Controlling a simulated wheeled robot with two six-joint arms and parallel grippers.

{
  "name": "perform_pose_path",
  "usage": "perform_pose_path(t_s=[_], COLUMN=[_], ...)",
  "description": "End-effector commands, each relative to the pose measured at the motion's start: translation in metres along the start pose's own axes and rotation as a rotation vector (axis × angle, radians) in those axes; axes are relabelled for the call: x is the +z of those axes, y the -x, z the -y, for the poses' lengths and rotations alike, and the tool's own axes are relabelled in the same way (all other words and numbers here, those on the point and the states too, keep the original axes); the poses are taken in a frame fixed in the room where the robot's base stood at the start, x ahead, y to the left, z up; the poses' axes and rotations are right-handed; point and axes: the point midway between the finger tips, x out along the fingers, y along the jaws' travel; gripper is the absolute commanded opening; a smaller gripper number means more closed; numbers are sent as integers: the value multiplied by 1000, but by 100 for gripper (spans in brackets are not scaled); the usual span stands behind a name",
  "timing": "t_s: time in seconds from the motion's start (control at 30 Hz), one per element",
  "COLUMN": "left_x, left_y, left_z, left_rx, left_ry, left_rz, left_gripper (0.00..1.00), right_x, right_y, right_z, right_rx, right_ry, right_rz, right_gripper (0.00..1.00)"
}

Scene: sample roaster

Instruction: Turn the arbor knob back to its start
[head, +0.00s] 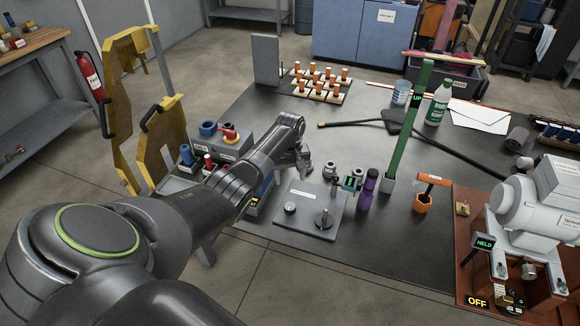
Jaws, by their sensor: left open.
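A grey plate (303,231) lies on the dark table and bears two knobs. The plate's label is too small to read, so I cannot tell which knob is the arbor knob. My left arm reaches in from the left, and my left gripper (304,165) hangs above and beyond the plate's back edge. It is open and apart from both knobs. My right gripper is not in view.
A purple bottle (368,190) and a green post (407,120) stand right of the plate. An orange holder (422,203) is farther right, near a white machine (540,210) with a "HELD" display (484,243). A grey box with coloured fittings (222,143) is behind my left arm.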

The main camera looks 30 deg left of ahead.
Motion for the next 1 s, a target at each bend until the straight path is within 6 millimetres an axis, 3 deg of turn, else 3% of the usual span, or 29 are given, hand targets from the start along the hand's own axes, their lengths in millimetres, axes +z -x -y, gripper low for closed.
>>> perform_pose_path(t_s=[0.1, 0.33, 0.83, 1.0], left_x=[-1, 0, 0, 15], left_y=[15, 24, 23, 5], left_z=[0, 1, 0, 9], left_rx=[2, -1, 0, -5], left_ry=[1, 1, 0, -58], left_rz=[-2, 0, -1, -16], left_gripper=[61, 61, 61, 61], right_x=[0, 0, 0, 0], right_y=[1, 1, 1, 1], right_z=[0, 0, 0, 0], right_rx=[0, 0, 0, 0], right_ry=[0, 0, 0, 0], right_rz=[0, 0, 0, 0], right_gripper=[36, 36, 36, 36])
